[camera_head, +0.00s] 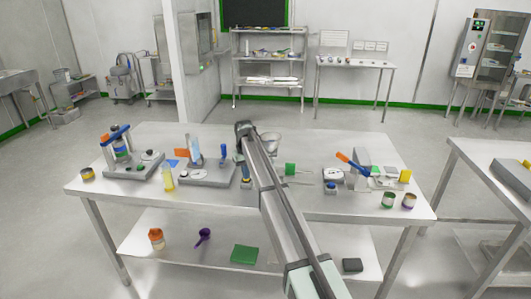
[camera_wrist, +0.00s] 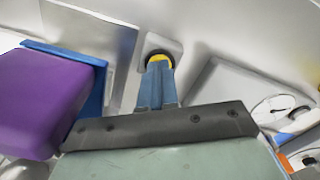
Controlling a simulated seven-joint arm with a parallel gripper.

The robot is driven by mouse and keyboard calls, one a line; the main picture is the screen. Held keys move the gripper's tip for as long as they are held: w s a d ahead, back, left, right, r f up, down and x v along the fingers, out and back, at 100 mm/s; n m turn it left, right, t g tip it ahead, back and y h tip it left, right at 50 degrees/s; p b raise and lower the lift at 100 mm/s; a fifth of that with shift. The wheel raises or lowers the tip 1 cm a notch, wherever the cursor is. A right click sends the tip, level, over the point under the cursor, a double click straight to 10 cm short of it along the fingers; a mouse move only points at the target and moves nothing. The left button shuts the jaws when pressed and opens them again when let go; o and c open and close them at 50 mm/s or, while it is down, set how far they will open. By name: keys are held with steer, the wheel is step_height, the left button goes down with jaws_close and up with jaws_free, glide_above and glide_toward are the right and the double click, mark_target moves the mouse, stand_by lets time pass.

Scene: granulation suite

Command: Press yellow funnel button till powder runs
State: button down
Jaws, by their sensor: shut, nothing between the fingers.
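The yellow button (camera_wrist: 159,55), with a dark ring around it, sits on a small pale plate in the wrist view. My gripper (camera_wrist: 158,68) is shut and empty, with its blue fingertips in front of the button and hiding part of it. I cannot tell whether the tips touch or press the button. In the head view my arm reaches over the middle of the table, and its links hide much of that area. A pale bowl-shaped vessel (camera_head: 271,141), perhaps the funnel, shows just right of the arm. No running powder is visible.
In the wrist view a purple block (camera_wrist: 40,100) is close on the left, and a grey box edge (camera_wrist: 235,90) is on the right. The front strip is mostly clear.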

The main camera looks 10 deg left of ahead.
steer(key=shift+r, duration=0.2)
step_height(320, 180, up, 7)
steer(key=shift+f, duration=0.15)
stand_by(0.6)
steer(key=shift+a, duration=0.1)
stand_by(2.1)
steer(key=shift+s+a, duration=0.15)
steer(key=shift+a, duration=0.1)
steer(key=s+a+f+t+h, duration=0.1)
steer(key=s+a+t+h, duration=0.15)
steer(key=s, duration=0.45)
steer(key=w+d+r+t, duration=0.2)
steer(key=w+r+t, duration=0.2)
steer(key=w+t, duration=0.2)
steer(key=shift+w+d+r+m, duration=0.2)
steer(key=shift+d+r+m, duration=0.1)
steer(key=shift+d, duration=0.05)
